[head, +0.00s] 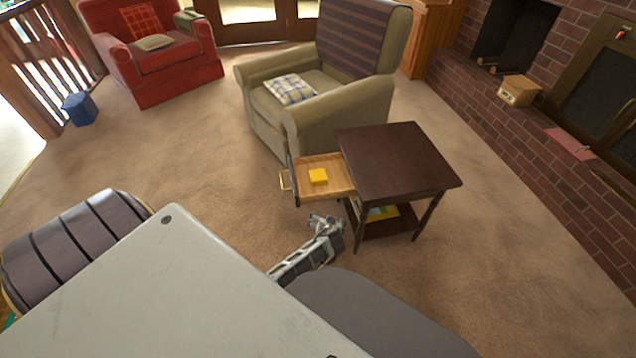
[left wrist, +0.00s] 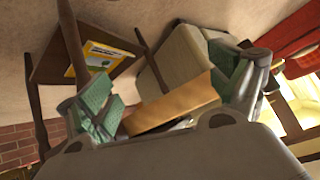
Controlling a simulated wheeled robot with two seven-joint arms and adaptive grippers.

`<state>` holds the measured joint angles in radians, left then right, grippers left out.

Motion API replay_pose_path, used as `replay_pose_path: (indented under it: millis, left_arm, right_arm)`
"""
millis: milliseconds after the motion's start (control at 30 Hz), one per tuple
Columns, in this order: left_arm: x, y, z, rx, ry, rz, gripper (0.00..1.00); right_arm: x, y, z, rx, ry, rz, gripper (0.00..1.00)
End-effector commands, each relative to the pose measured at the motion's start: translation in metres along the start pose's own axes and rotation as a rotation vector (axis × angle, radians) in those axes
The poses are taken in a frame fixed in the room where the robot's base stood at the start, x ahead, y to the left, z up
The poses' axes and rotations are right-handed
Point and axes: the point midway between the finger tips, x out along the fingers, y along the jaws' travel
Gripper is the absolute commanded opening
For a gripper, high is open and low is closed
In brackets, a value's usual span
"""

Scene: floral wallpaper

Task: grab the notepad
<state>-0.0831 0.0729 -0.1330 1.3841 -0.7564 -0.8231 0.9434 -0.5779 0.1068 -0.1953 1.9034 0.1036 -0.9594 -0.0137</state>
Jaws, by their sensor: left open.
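A small yellow notepad (head: 318,176) lies flat in the pulled-out wooden drawer (head: 338,187) of a dark side table (head: 395,160). My left gripper (head: 327,222) is open and empty, low beside the drawer, on the near side of it and apart from the notepad. In the left wrist view, the gripper's green-padded fingers (left wrist: 172,95) are spread wide, and the drawer's wood (left wrist: 172,102) shows between them. The notepad is hidden in that view. My right gripper is out of view.
A yellow-covered booklet (head: 380,212) lies on the table's lower shelf, also visible in the left wrist view (left wrist: 98,59). A green armchair (head: 345,115) stands close behind the drawer. A brick hearth (head: 560,135) is at right. Carpet is clear left of the drawer.

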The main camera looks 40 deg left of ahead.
Motion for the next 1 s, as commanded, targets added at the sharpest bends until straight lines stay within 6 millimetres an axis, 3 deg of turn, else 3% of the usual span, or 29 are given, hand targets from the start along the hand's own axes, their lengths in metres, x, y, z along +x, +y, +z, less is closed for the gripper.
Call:
replay_pose_path:
  millis: [267,700,1000]
  left_arm:
    - [0.009,-0.004,-0.035,-0.106,0.095,-0.057,0.92]
    - [0.006,-0.021,-0.090,-0.288,0.251,-0.142,0.92]
    - [0.000,-0.030,-0.110,-0.363,0.314,-0.173,0.92]
  right_arm:
    - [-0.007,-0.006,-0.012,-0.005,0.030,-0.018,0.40]
    - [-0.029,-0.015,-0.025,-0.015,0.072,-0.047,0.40]
    - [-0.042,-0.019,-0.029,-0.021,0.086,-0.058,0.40]
